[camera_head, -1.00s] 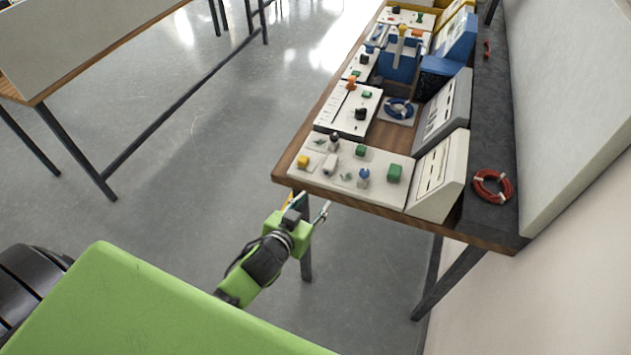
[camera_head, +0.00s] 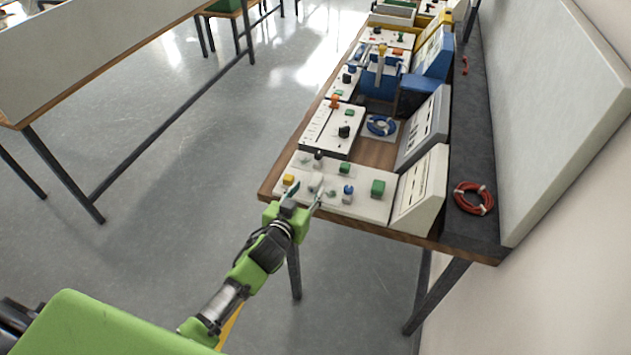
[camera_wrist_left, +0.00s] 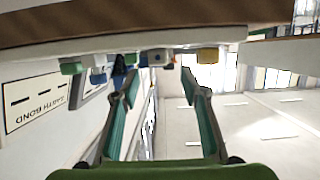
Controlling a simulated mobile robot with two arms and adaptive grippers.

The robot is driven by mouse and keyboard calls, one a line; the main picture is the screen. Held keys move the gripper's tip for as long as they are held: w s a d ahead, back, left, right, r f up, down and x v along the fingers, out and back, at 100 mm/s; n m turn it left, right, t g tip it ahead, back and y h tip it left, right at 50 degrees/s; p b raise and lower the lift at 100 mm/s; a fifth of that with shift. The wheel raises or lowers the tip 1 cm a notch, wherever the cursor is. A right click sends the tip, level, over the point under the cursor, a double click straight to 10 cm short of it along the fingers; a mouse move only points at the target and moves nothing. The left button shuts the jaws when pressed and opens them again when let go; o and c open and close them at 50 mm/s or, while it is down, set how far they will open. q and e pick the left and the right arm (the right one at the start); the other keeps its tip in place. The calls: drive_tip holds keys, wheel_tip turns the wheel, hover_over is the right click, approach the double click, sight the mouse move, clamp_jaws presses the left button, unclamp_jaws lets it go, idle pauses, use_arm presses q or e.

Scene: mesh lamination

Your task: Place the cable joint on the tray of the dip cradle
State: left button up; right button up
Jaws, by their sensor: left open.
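My left gripper (camera_head: 303,194) is open at the near edge of a white panel on the bench, its fingertips near the small parts there. A small whitish part (camera_head: 316,181), possibly the cable joint, sits on the panel just beyond the fingertips. A blue stand with an upright yellow-topped post (camera_head: 382,77), possibly the dip cradle, stands farther along the bench. Its tray cannot be made out. My right gripper is out of view.
The near panel also bears a yellow block (camera_head: 289,180), a green block (camera_head: 377,188) and a blue-topped part (camera_head: 348,191). A sloped white box (camera_head: 419,192) stands to their right. A red cable coil (camera_head: 473,198) lies beyond it. Open floor (camera_head: 190,170) lies left of the bench.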

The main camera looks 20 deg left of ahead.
sight(315, 180)
use_arm(q)
drive_tip(key=shift+p+x, duration=0.4)
drive_tip(key=shift+x, duration=1.95)
clamp_jaws()
